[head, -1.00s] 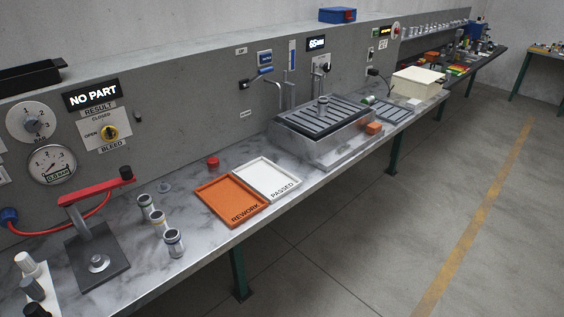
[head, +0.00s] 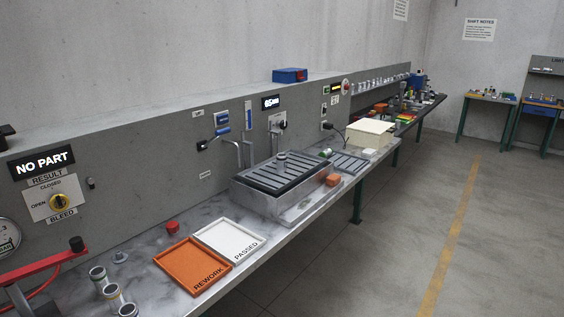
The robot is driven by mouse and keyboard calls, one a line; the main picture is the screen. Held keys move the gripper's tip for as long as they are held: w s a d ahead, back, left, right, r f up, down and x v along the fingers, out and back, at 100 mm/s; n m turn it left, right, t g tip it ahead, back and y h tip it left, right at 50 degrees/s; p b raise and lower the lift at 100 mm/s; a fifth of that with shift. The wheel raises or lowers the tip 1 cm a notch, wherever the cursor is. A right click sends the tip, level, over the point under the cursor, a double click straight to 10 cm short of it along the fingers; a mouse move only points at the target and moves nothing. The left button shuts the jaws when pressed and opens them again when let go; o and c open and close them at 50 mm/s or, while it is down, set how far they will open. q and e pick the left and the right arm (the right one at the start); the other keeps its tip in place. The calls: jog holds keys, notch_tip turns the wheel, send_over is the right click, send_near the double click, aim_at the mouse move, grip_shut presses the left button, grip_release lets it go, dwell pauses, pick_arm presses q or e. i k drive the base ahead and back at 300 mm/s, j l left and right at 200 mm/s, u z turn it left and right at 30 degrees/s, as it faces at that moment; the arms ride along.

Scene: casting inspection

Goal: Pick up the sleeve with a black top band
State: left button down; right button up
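Three grey metal sleeves stand upright in a row on the bench at the bottom left of the head view: a rear sleeve (head: 98,275), a middle sleeve (head: 114,294) and a front sleeve (head: 128,311). The front one is cut off by the lower picture edge. They are small here, and I cannot tell for sure which has a black top band. Neither of my grippers is in view.
A red lever arm (head: 42,266) is left of the sleeves. An orange REWORK tray (head: 180,272) and white PASSED tray (head: 228,237) lie to their right. A slatted metal basin (head: 265,200) stands farther along. The floor right of the bench is open.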

aim_at(281, 162)
jog(key=i+l, duration=0.2)
jog(key=l, duration=0.25)
jog(key=i+l, duration=0.15)
jog(key=l, duration=0.3)
jog(key=i+l, duration=0.2)
jog(key=l, duration=0.25)
jog(key=i+l, duration=0.15)
jog(key=l, duration=0.35)
jog(key=i+l, duration=0.2)
jog(key=l, duration=0.25)
jog(key=i+l, duration=0.15)
jog(key=l, duration=0.3)
jog(key=i+l+u, duration=0.1)
jog(key=l, duration=0.35)
jog(key=i+l, duration=0.25)
jog(key=l, duration=0.2)
